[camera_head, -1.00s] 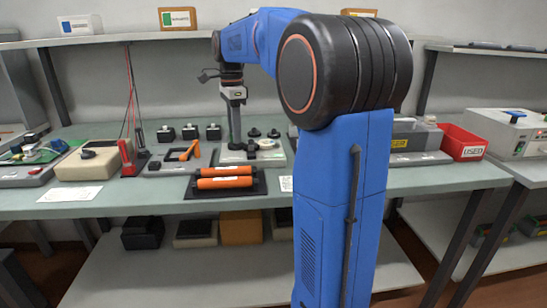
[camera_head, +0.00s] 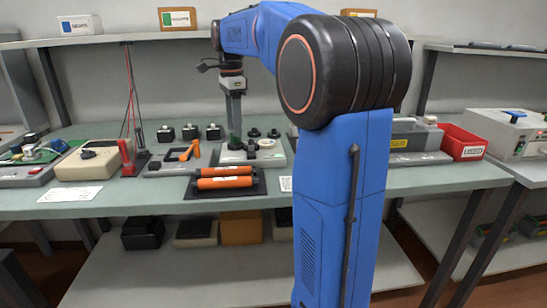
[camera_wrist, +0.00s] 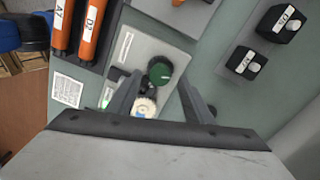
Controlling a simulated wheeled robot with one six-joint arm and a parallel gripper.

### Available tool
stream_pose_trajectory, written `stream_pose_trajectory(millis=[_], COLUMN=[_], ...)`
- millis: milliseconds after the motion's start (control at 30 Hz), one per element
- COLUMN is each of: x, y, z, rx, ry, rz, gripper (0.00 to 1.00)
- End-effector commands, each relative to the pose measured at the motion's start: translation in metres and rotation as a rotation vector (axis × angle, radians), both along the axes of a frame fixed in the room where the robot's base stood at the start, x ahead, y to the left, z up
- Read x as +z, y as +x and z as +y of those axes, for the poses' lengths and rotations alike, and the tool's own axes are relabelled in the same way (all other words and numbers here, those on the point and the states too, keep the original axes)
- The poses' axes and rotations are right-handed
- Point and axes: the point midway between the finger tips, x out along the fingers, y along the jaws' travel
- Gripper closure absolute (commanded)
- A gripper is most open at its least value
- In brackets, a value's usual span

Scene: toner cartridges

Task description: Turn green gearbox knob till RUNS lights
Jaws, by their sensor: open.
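The green knob (camera_wrist: 160,70) stands on a light grey gearbox plate (camera_wrist: 150,45) in the wrist view, just beyond the space between my fingers. My gripper (camera_wrist: 158,88) is open and empty, one finger to each side of the knob's lower edge. A pale round gear-like part (camera_wrist: 145,107) sits below the knob, between the fingers. In the head view my gripper (camera_head: 235,145) points down over the grey plate (camera_head: 275,160), and the knob is not clearly visible there. A small green glow (camera_wrist: 107,98) shows beside the left finger; no RUNS label is readable.
Orange cartridges (camera_head: 225,183) lie on a dark tray in front of the plate. Black blocks with white knobs (camera_wrist: 280,22) stand behind it. Left are an orange-handled fixture (camera_head: 190,150) and a red-posted stand (camera_head: 127,160).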

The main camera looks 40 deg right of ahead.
Motion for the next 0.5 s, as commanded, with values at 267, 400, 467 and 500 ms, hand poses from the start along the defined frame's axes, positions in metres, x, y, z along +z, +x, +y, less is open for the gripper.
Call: stream_pose_trajectory(millis=[267,400,467,500], x=[0.023,0.033,0.038,0.040], y=[0.000,0.000,0.001,0.001], z=[0.000,0.000,0.000,0.000], rx=[0.000,0.000,0.000,0.000], ry=[0.000,0.000,0.000,0.000], rz=[-0.001,0.000,-0.001,-0.001], gripper=[0.53,0.53,0.53,0.53])
